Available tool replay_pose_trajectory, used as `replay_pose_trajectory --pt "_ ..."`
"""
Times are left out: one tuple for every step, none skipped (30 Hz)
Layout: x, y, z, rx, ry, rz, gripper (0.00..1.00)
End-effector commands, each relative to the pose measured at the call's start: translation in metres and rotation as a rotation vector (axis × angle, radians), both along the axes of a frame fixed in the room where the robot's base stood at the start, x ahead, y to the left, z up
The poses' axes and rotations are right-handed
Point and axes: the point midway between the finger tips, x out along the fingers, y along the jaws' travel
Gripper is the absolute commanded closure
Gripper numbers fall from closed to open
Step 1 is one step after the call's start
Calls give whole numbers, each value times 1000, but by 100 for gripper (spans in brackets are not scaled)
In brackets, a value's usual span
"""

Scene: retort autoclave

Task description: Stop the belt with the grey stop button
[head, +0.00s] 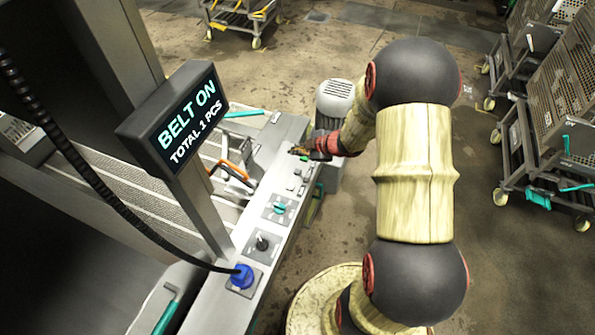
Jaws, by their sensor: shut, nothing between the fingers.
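My gripper (300,152) is shut and empty. It reaches in from the right, with its tips over the far part of the machine's long grey control ledge (226,318). A group of small buttons (298,180) sits on the ledge just below the gripper in the picture. They are too small for me to tell the grey stop button from the others, and the gripper may hide part of the group. I cannot tell whether the fingertips touch anything. A display (187,118) reads "BELT ON" and "TOTAL 1 PCS".
Nearer on the ledge are a teal selector (279,208), a black knob (262,243) and a blue plug (242,276) with a black cable. A grey motor (334,101) stands behind my gripper. Wheeled carts (548,155) stand at the right, with open floor before them.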

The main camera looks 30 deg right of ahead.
Motion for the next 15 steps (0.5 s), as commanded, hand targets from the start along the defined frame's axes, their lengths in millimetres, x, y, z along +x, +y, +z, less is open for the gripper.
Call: replay_pose_trajectory --pt "0 0 -2 0 0 0 100" --pt "0 0 -3 0 0 0 100" --pt "0 0 -5 0 0 0 100" --pt "0 0 -7 0 1 -1 100" --pt "0 0 -9 0 1 -1 100" --pt "0 0 -13 0 1 -1 100" --pt "0 0 -15 0 1 -1 100" --pt "0 0 -18 0 1 -1 100" --pt "0 0 -22 0 1 -1 100" --pt "0 0 -26 0 1 -1 100" --pt "0 0 -29 0 1 -1 100" --pt "0 0 -34 0 1 -1 100" --pt "0 0 -37 0 1 -1 100" --pt "0 0 -41 0 1 -1 100" --pt "0 0 -46 -1 1 -1 100"
